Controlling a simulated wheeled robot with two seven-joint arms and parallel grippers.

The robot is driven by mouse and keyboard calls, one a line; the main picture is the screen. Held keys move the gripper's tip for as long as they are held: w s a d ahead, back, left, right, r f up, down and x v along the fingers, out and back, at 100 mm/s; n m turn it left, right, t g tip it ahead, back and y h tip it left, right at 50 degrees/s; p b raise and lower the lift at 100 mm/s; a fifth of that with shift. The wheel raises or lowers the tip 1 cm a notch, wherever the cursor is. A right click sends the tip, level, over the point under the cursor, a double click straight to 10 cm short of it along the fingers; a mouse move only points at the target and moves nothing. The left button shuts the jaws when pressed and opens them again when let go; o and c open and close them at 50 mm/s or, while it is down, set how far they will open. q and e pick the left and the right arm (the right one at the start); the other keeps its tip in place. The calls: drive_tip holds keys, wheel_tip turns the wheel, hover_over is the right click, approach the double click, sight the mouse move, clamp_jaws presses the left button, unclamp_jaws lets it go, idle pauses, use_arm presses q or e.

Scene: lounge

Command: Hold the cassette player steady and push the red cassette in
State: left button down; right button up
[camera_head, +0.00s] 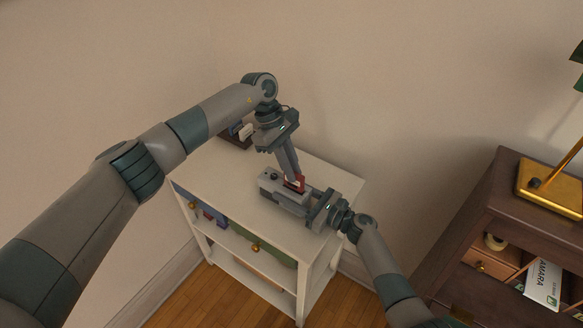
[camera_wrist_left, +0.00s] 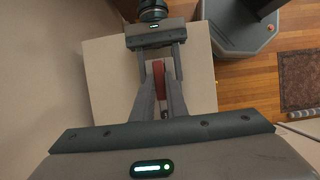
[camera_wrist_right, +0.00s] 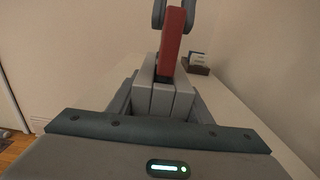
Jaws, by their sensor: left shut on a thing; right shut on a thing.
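The grey cassette player (camera_head: 283,197) lies on top of the white shelf unit. My right gripper (camera_head: 312,203) is shut on the player from its right end; in the right wrist view the player (camera_wrist_right: 162,97) sits between the fingers. The red cassette (camera_head: 296,182) stands upright at the player's top, partly sticking out; it also shows in the right wrist view (camera_wrist_right: 173,40) and the left wrist view (camera_wrist_left: 158,76). My left gripper (camera_head: 291,172) points down from above and is shut on the red cassette. How deep the cassette sits in the slot is hidden.
A dark box with cards (camera_head: 240,133) stands at the back left of the white shelf top (camera_head: 215,170). A brown desk (camera_head: 480,200) with a brass lamp base (camera_head: 550,190) stands at the right. The shelf top's front left is clear.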

use_arm(q)
drive_tip(key=shift+f, duration=1.55)
idle(0.8)
drive_tip(key=c, duration=1.7)
unclamp_jaws()
drive_tip(key=v, duration=1.2)
drive_tip(key=shift+d, duration=0.1)
use_arm(e)
drive_tip(key=o, duration=1.5)
drive_tip(key=shift+o, duration=0.2)
drive_tip(key=shift+s+d, duration=0.1)
